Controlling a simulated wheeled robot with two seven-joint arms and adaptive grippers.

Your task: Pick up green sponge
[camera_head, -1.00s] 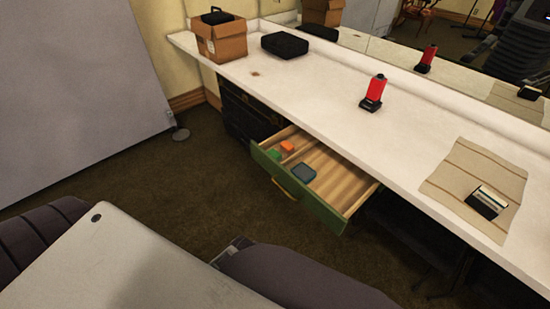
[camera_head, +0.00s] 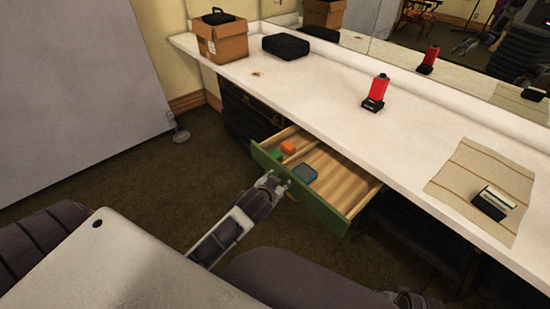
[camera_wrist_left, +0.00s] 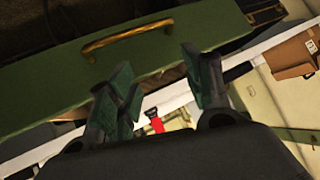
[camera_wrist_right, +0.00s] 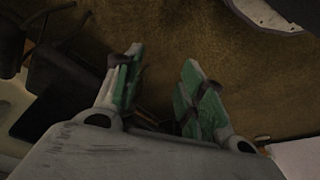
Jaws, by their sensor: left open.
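The green sponge (camera_head: 275,154) lies in the left part of the open drawer (camera_head: 350,178). An orange block (camera_head: 288,147) and a blue block (camera_head: 304,173) lie near it. My left gripper (camera_head: 280,184) is at the outside of the drawer's green front, a little short of the sponge. In the left wrist view my left gripper (camera_wrist_left: 162,82) is open and empty, with the drawer front and its brass handle (camera_wrist_left: 125,37) beyond it; the sponge is not visible there. My right gripper (camera_wrist_right: 163,60) is open and empty over the brown carpet in the right wrist view.
The white counter (camera_head: 320,85) overhangs the drawer's back. On it are a cardboard box (camera_head: 221,42), a black case (camera_head: 285,46), a red-and-black object (camera_head: 376,92) and a mat (camera_head: 470,170) with a small box (camera_head: 493,203). The drawer's right part is bare.

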